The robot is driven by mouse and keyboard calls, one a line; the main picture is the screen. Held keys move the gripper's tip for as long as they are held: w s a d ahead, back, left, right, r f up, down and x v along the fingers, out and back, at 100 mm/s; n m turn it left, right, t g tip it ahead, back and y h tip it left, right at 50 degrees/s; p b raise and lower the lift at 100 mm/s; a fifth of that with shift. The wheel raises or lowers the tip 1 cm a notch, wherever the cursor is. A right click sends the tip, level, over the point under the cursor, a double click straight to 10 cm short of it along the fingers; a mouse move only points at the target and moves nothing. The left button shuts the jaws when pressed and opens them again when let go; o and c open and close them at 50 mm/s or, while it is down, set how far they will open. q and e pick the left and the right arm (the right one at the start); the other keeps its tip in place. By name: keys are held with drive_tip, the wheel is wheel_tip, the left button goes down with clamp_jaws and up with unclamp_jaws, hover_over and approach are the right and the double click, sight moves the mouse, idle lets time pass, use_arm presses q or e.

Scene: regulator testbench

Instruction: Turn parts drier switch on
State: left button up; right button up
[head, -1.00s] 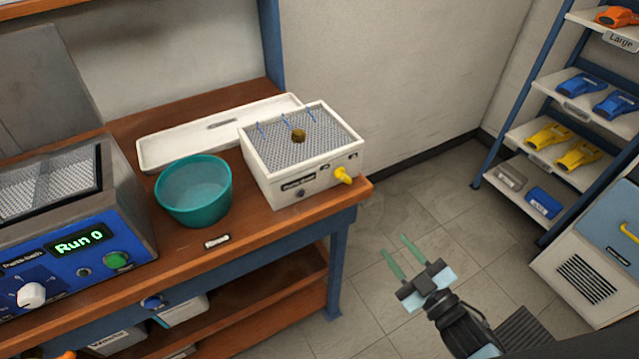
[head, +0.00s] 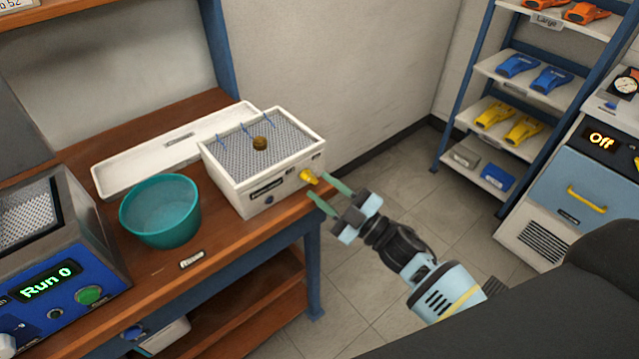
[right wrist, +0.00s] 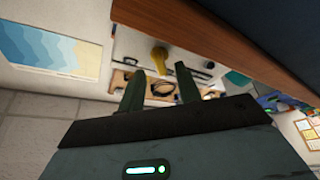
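The white box with a mesh top (head: 232,193) stands at the right end of the wooden bench; I take it to be the parts drier, though its label is too small to read. A yellow switch knob (head: 309,177) sticks out of its front near the right corner. My right gripper (head: 318,184) is open and empty, its green fingertips close to the knob; I cannot tell whether they touch it. In the right wrist view, the yellow knob (right wrist: 159,57) appears beyond the gap between the fingers (right wrist: 160,80). My left gripper is not in view.
A teal bowl (head: 160,232) and a long white tray (head: 110,183) sit left of the box. A blue machine reading "Run 0" (head: 75,310) stands at the left. A shelf rack (head: 487,65) and a cabinet reading "Off" (head: 540,215) stand right. Open floor lies between.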

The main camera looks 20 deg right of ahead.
drive_tip(key=shift+x, duration=0.95)
clamp_jaws()
